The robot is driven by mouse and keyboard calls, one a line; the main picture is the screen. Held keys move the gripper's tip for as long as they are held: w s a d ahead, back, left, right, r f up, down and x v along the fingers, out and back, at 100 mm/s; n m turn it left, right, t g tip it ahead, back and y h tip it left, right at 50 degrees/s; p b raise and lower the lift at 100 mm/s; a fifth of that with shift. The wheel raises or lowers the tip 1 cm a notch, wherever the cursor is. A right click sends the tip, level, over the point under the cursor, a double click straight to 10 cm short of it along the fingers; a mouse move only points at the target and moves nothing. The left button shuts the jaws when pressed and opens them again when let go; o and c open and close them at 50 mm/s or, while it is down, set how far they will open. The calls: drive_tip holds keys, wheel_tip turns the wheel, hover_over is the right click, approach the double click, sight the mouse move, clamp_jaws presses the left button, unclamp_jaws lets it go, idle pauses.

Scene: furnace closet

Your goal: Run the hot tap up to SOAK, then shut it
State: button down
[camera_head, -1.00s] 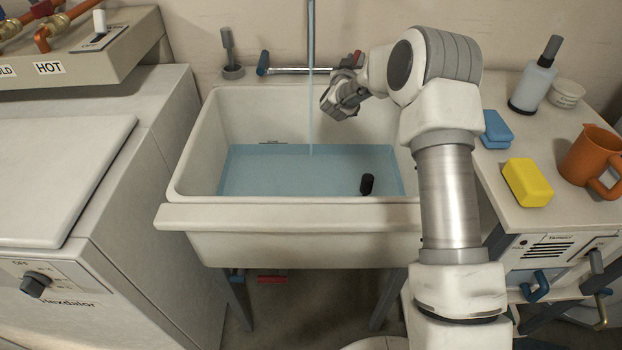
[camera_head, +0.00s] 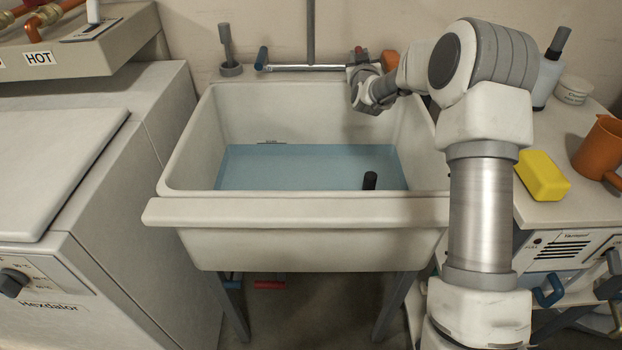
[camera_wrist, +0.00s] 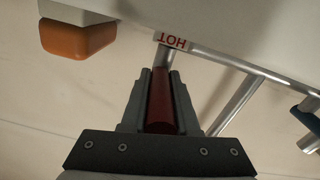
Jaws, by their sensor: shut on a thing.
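The laundry sink (camera_head: 296,212) holds blue water (camera_head: 290,170). The water's back edge lies at or just under a small dark mark (camera_head: 271,142) on the back wall; its lettering is too small to read. My gripper (camera_head: 358,72) is at the right end of the tap bar. In the wrist view my gripper (camera_wrist: 161,80) is shut around the dark red hot tap handle (camera_wrist: 161,105), below a HOT label (camera_wrist: 172,41). The blue cold handle (camera_head: 262,57) is at the left end.
A black upright piece (camera_head: 370,181) stands in the water at right. My arm covers part of the right counter, which holds a yellow sponge (camera_head: 541,176), an orange jug (camera_head: 600,150) and a small white tub (camera_head: 573,90). A white machine (camera_head: 60,170) stands left.

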drive_tip(key=c, duration=1)
unclamp_jaws()
drive_tip(key=shift+r, duration=0.2)
drive_tip(key=o, duration=0.3)
drive_tip(key=shift+f, duration=0.1)
drive_tip(key=shift+f, duration=0.1)
drive_tip(key=shift+s, duration=0.3)
drive_tip(key=shift+s+b, duration=1.15)
drive_tip(key=shift+s, duration=1.55)
